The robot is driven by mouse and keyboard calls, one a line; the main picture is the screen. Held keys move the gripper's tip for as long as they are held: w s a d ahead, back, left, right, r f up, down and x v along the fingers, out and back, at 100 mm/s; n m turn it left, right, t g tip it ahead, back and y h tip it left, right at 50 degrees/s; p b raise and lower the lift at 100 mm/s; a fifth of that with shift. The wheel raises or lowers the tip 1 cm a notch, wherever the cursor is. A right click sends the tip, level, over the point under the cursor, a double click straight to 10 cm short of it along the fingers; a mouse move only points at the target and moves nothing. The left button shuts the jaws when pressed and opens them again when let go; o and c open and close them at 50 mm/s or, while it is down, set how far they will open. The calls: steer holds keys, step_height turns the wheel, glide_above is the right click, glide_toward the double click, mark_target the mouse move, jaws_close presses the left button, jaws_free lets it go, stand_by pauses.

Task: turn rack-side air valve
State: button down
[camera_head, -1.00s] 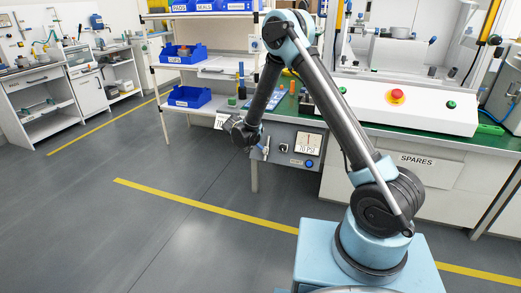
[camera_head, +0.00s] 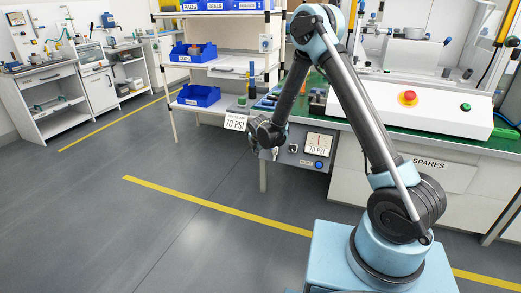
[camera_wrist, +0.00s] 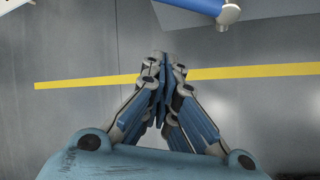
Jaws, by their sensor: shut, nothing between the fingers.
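My gripper (camera_wrist: 165,68) is shut and empty in the wrist view, its fingertips together above bare floor. In the head view the dark end of my arm (camera_head: 264,132) hangs at the left end of the bench front, by the 70 PSI sign. A small pale fitting (camera_head: 268,154) shows just below it and may be the air valve; it is partly hidden. The wrist view shows a blue bar with a silver end (camera_wrist: 229,14) at the top right, apart from the fingers. I cannot tell if it is the valve.
A grey panel with a gauge (camera_head: 319,144) and blue button (camera_head: 318,165) is right of my arm's end. The 70 PSI sign (camera_head: 235,122) is left. A rack with blue bins (camera_head: 198,96) stands behind. Floor (camera_head: 130,230) in front is clear.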

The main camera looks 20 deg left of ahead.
steer(key=shift+w+d+f, duration=0.15)
steer(key=shift+w+f, duration=0.15)
steer(key=shift+w, duration=0.55)
steer(key=shift+w+d+f, duration=0.2)
steer(key=shift+w+f, duration=0.1)
steer(key=shift+w, duration=0.5)
steer(key=shift+w+d+f, duration=0.15)
steer(key=shift+w+f, duration=0.15)
steer(key=shift+w, duration=0.55)
